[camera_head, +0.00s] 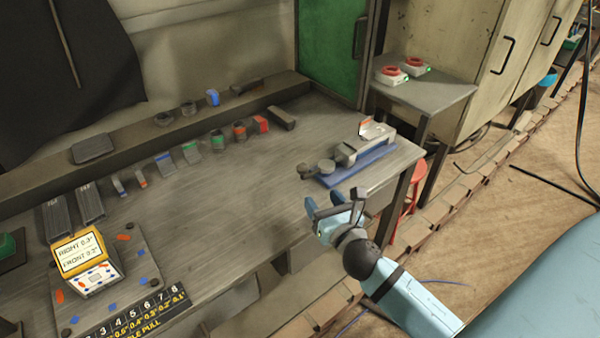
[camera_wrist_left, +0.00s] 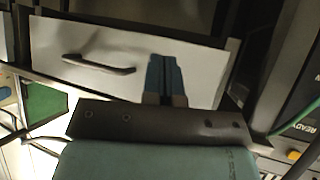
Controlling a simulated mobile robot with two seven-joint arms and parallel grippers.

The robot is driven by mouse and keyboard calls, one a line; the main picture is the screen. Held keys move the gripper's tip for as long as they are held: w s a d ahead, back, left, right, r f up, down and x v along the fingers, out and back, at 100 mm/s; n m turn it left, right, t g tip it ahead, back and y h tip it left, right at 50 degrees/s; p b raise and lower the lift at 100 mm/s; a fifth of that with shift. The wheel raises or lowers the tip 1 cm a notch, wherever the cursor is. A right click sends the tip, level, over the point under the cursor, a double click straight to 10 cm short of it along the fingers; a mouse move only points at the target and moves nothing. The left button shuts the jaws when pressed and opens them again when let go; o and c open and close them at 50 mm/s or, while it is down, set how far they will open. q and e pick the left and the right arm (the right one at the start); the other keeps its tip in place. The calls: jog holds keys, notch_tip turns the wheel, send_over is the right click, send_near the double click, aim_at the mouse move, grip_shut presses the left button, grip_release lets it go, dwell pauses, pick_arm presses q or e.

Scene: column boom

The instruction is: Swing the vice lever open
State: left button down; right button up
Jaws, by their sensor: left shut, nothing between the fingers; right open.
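The vice (camera_head: 346,155) sits on a blue base (camera_head: 358,170) near the right end of the grey workbench (camera_head: 200,205). A dark rounded part shows at its left end; I cannot make out clearly which part is the lever. My right gripper (camera_head: 335,203) is open and empty, just in front of the vice and close to the bench's front edge. It appears apart from the vice. My left gripper (camera_wrist_left: 165,78) is shut and empty in the left wrist view, in front of a pale drawer front with a dark handle (camera_wrist_left: 98,64). It is not in the head view.
A yellow display box (camera_head: 80,255) stands on a plate at the bench's left. Several small blocks (camera_head: 190,152) line the back. A side table (camera_head: 425,92) with two red-topped devices and a red stool (camera_head: 412,190) stand at right. The middle of the bench is clear.

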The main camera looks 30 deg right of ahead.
jog(key=shift+w+d+r+n, duration=0.15)
jog(key=shift+w+n, duration=0.1)
jog(key=shift+n, duration=0.15)
jog(key=shift+w+r, duration=0.15)
jog(key=shift+w, duration=0.15)
jog(key=w, duration=0.4)
jog(key=w+d, duration=0.1)
jog(key=w, duration=0.3)
jog(key=w+d+p, duration=0.1)
jog(key=w, duration=0.3)
jog(key=shift+w+d, duration=0.15)
jog(key=shift+w, duration=0.2)
grip_shut()
jog(key=shift+s, duration=0.1)
